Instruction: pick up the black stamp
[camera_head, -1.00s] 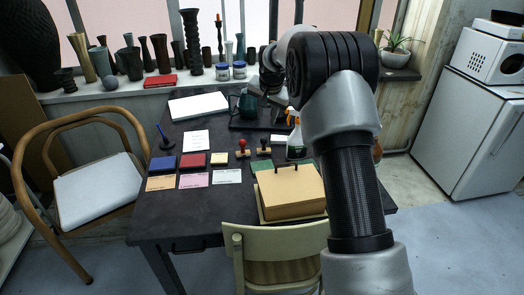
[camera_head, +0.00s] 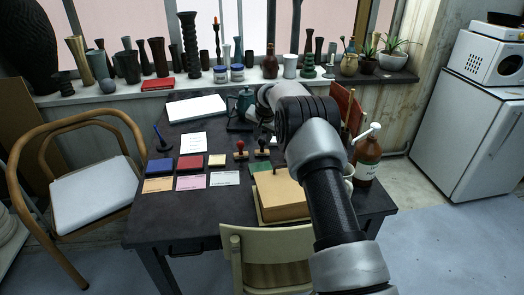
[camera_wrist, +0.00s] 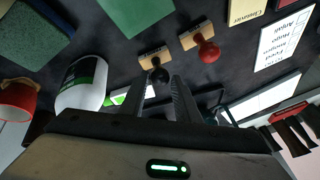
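The black stamp, with a wooden base and dark knob, stands upright on the dark table in the head view (camera_head: 262,150). It also shows in the wrist view (camera_wrist: 158,73), just beyond the fingertips and within the gap between them. My gripper (camera_wrist: 160,90) is open, its two fingers apart with nothing held between them. How far the fingers are from the knob is hard to tell. In the head view the gripper is hidden behind my arm. The red stamp (camera_head: 240,150) stands just left of the black one; in the wrist view (camera_wrist: 205,49) it is to the right.
A white bottle (camera_wrist: 82,84) stands close left of the fingers in the wrist view. Ink pads (camera_head: 191,162) and paper cards lie left of the stamps. A tan box (camera_head: 283,193) is nearer the chair (camera_head: 275,243). A brown pump bottle (camera_head: 367,160) stands at the table's right.

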